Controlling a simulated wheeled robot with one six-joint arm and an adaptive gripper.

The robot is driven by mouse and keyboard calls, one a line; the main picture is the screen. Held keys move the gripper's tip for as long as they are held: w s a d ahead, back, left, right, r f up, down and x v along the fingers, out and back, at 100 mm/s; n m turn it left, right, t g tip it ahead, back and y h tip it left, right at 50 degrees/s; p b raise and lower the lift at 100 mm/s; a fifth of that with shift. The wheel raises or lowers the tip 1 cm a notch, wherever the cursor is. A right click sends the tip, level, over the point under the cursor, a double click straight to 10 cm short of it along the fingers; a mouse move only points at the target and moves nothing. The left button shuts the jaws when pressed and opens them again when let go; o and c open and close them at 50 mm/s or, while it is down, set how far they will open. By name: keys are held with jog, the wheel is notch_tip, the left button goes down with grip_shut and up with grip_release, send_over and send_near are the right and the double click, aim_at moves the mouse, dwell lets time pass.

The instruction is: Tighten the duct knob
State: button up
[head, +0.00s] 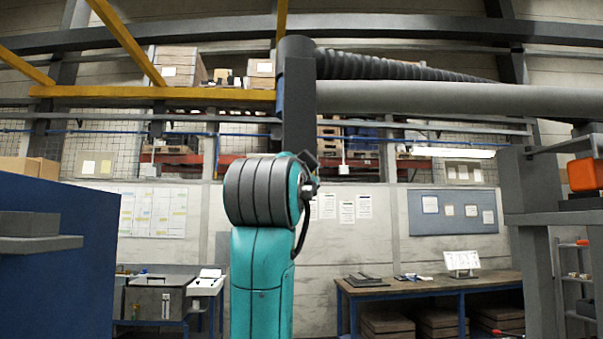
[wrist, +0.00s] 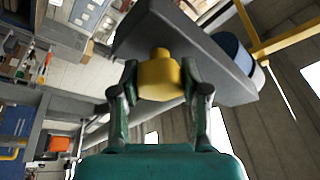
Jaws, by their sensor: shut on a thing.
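The duct knob (wrist: 159,76) is yellow, with a narrower stub on its top. It sits against a dark grey block (wrist: 215,62) in the wrist view. My gripper (wrist: 160,88) has one finger on each side of the knob and is shut on it. In the head view my teal arm rises in the middle, and the knob and gripper are hidden behind it. The dark grey upright housing (head: 298,110) stands above the arm there. A black ribbed hose (head: 400,68) and a thick grey pipe (head: 430,98) run right from it.
Yellow beams (head: 150,93) cross high on the left. A blue cabinet (head: 55,260) stands at the left, and a grey rack with an orange box (head: 585,174) at the right. A workbench (head: 430,286) is along the back wall.

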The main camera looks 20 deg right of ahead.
jog(key=o, duration=1.2)
jog(key=shift+c, duration=0.2)
jog(key=v, duration=1.2)
